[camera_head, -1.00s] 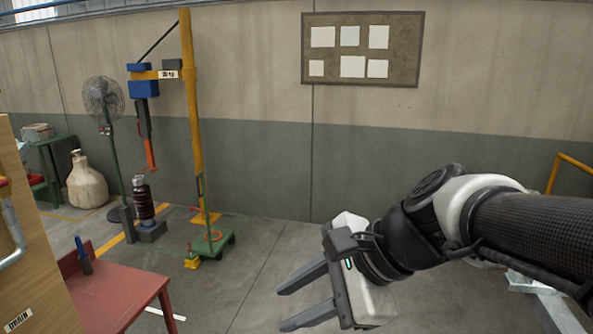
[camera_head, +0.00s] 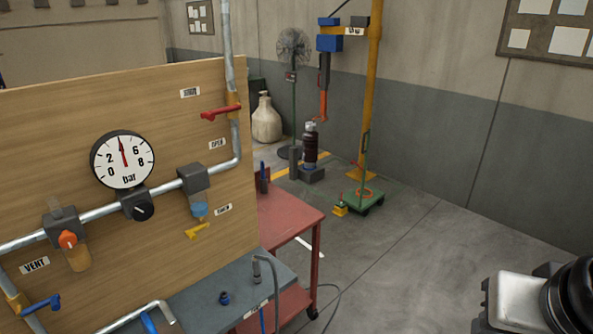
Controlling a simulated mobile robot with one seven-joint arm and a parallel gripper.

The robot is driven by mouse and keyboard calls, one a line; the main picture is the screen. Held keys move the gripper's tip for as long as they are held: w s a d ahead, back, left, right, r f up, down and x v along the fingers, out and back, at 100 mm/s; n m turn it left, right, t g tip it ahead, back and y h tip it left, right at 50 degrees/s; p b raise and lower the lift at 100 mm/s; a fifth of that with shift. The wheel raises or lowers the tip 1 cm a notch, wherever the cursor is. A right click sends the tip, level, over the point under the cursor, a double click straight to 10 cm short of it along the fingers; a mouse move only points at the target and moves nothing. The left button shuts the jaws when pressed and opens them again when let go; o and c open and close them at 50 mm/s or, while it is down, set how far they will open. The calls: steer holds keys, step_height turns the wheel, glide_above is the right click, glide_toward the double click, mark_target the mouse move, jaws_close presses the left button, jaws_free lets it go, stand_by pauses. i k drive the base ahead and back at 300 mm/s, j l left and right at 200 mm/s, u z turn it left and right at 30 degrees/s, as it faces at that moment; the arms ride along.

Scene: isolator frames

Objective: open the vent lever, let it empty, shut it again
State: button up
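A wooden panel (camera_head: 150,95) with pipework stands at the left. The VENT label (camera_head: 35,264) is low on it. Just below the label, a blue lever (camera_head: 41,306) sticks out to the right from a brass valve body (camera_head: 15,303) at the picture's left edge. The round bar gauge (camera_head: 122,160) has its red needle pointing nearly straight up, between 2 and 6. Only the pale body of my gripper (camera_head: 517,302) shows at the lower right corner, far from the lever. Its fingers are not visible.
A grey bench top (camera_head: 195,300) and red table (camera_head: 285,222) stand by the panel. Floor (camera_head: 400,270) to the right is clear.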

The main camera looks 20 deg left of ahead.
mark_target(21, 311)
steer(key=u, duration=2.75)
steer(key=i+l+u, duration=0.1)
steer(key=u, duration=0.15)
steer(key=i+l+u, duration=0.1)
steer(key=u, duration=0.15)
steer(key=l, duration=0.05)
